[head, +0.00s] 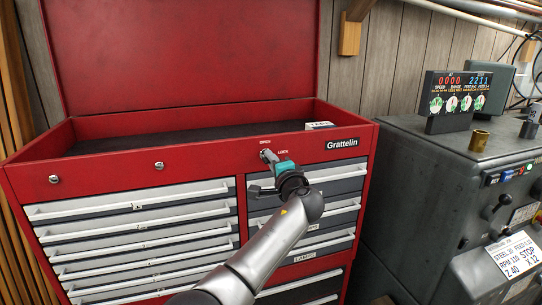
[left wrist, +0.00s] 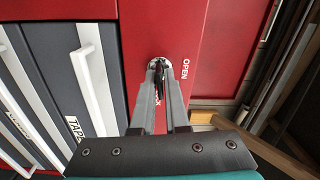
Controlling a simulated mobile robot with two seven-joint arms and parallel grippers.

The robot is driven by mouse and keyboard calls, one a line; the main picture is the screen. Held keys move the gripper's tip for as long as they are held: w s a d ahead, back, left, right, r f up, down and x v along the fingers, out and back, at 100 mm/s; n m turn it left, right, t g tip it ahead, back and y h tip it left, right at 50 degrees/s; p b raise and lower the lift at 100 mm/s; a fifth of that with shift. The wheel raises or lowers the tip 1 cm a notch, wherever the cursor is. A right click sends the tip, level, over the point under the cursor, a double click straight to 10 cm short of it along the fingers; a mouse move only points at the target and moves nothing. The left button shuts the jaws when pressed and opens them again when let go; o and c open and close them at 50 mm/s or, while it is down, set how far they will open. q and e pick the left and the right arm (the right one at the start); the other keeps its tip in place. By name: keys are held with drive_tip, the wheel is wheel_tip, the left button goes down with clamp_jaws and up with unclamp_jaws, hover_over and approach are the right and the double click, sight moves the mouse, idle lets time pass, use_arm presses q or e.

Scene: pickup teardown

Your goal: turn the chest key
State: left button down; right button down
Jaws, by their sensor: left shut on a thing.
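The red tool chest (head: 215,145) stands ahead with its lid up. Its key lock (head: 265,153) is on the front upper rail, by the words OPEN and LOCK. In the left wrist view the round metal lock (left wrist: 168,64) sits on the red rail, with OPEN to its right. My left gripper (head: 270,158) is at the lock, and its two grey fingers (left wrist: 160,72) are shut on the dark key (left wrist: 159,78). The fingers hide most of the key, so its exact angle is hard to tell. My right gripper is in neither view.
Grey drawers with pale handles (head: 140,203) fill the chest front below the rail. Two more round locks (head: 159,165) sit on the rail to the left. A grey machine (head: 410,165) with a digital display (head: 460,92) stands close on the right.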

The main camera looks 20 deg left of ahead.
use_arm(q)
drive_tip(key=shift+m, duration=0.7)
drive_tip(key=shift+p, duration=0.3)
drive_tip(key=c, duration=1)
unclamp_jaws()
drive_tip(key=b+v, duration=0.1)
drive_tip(key=v, duration=1.4)
drive_tip(key=shift+b, duration=0.4)
drive_tip(key=shift+d, duration=0.1)
